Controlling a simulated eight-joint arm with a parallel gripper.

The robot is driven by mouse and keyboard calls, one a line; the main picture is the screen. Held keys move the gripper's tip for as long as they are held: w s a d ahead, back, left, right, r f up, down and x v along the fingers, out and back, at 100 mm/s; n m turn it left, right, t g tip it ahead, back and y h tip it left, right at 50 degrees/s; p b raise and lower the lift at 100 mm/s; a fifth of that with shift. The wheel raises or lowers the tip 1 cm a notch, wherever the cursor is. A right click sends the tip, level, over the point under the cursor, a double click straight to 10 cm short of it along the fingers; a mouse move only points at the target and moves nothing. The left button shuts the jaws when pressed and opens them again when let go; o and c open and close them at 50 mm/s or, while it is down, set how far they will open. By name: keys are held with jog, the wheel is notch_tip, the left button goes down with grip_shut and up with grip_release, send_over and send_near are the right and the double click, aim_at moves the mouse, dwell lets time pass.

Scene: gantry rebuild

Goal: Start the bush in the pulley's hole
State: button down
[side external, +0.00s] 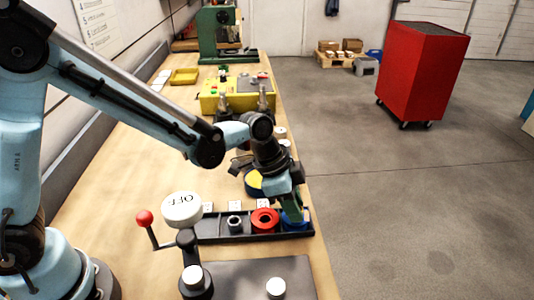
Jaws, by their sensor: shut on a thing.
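My gripper (292,218) points down into the right end of a black tray (212,239). Its green fingers are shut on a blue ring-like part (306,217), probably the bush, still down in the tray. The fingers hide much of it. To the left in the same tray are a red ring (265,220) and a smaller grey ring (235,223). I cannot make out the pulley for certain; a yellow and blue round thing (254,181) lies partly hidden behind my wrist.
A white round piece marked OFF (182,208) and a red-knobbed crank (145,218) stand left of the tray. A dark plate (250,277) lies in front. A yellow fixture (222,100) and a green press (216,35) are farther back. Left-middle bench is clear.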

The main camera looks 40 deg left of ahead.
dwell(0.3)
jog(key=c, duration=0.8)
grip_release()
jog(key=v, duration=1.2)
jog(key=shift+w+r, duration=0.1)
jog(key=s+a+n+t+y, duration=0.1)
jog(key=s+a+n, duration=0.2)
jog(key=a, duration=0.1)
jog(key=s+a+n+t+y, duration=0.1)
jog(key=s+a+n+t, duration=0.1)
jog(key=s+a+n, duration=0.1)
jog(key=s+a+n+t+y, duration=0.1)
jog(key=s+a+n, duration=0.2)
jog(key=a+n, duration=0.2)
jog(key=shift+s+a+f+t+y, duration=0.15)
jog(key=shift+a+f+t+y, duration=0.2)
jog(key=shift+a, duration=0.25)
